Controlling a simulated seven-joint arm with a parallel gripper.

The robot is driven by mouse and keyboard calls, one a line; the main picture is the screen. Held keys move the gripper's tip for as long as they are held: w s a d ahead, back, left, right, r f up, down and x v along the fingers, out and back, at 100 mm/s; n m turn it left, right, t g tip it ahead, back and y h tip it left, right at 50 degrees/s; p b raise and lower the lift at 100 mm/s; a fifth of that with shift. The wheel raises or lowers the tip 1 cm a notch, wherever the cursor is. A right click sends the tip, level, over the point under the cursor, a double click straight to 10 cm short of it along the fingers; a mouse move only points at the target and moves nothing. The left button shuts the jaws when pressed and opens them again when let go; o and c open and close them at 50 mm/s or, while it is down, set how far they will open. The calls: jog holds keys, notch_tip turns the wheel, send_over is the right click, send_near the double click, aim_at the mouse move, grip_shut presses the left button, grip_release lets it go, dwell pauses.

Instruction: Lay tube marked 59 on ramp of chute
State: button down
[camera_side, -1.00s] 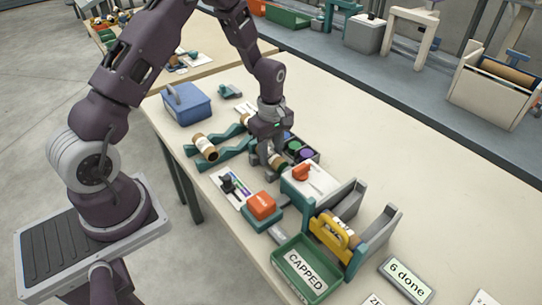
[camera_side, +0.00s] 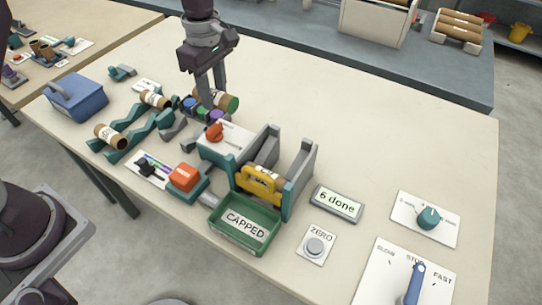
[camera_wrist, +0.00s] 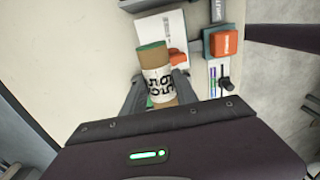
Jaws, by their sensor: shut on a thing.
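My gripper (camera_side: 213,96) is shut on a brown tube (camera_side: 231,102) with a green end and a white label, above the table behind the machine. The wrist view shows this tube (camera_wrist: 154,62) between my fingers (camera_wrist: 160,88); its label has black digits, turned and hard to read. The chute (camera_side: 298,175) has two grey side walls with a yellow handled gate (camera_side: 259,185) at its front. Another labelled tube (camera_side: 267,173) lies between the walls, partly hidden by the gate. The ramp surface is mostly hidden.
Two more tubes, one nearer (camera_side: 110,137) and one farther (camera_side: 155,98), lie on teal zigzag racks (camera_side: 132,138). A green CAPPED bin (camera_side: 245,222) stands before the chute. A white-topped unit with a red knob (camera_side: 214,131) adjoins it. The table's back right is clear.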

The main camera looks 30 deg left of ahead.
jog(key=s+d+r, duration=0.2)
jog(key=d, duration=0.7)
jog(key=s+d+r, duration=0.1)
jog(key=d+r, duration=0.1)
jog(key=d, duration=0.6)
notch_tip(320, 180, down, 10)
jog(key=shift+d+r, duration=0.25)
jog(key=shift+s, duration=0.1)
jog(key=shift+f, duration=0.6)
jog(key=c, duration=0.9)
grip_release()
jog(key=shift+c, duration=0.2)
jog(key=shift+s, duration=0.1)
